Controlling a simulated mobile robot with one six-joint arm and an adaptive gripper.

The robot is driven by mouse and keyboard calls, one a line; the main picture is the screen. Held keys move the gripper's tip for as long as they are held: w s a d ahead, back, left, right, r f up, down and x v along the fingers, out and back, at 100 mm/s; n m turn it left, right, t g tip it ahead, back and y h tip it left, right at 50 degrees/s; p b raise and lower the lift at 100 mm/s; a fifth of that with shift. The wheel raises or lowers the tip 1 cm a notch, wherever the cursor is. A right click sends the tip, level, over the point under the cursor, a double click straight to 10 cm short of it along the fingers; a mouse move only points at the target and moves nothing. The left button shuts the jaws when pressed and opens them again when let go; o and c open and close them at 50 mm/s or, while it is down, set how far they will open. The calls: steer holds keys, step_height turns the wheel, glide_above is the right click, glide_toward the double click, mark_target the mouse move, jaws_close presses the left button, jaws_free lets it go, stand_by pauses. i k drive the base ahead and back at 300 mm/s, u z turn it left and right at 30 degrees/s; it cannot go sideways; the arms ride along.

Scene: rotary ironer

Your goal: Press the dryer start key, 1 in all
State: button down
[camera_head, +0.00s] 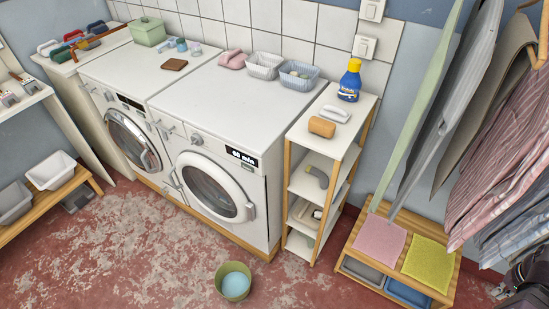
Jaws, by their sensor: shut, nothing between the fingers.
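The white front-loading machine on the right (232,132) has a dark display (243,157) reading "60 min". A small pale key or label (247,167) sits just below the display; its lettering is too small to read. A round knob (196,139) is further left on the same panel. The round door (212,188) looks closed. A second white machine (128,92) stands to its left, with a small dark display (130,102). My gripper (501,291) is dark, at the lower right corner, partly cut off, shut and empty, far from the panel.
A narrow white shelf (322,148) stands right of the machines, holding a blue bottle (350,81). Hanging clothes (500,160) and a low wooden bench (348,241) fill the right. A green bucket (235,281) stands on the floor before the right machine.

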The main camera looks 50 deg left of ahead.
mark_target(245, 166)
steer(key=z, duration=0.5)
steer(key=k, duration=1.15)
steer(key=u, duration=2.75)
steer(key=i, duration=0.15)
steer(key=z, duration=0.65)
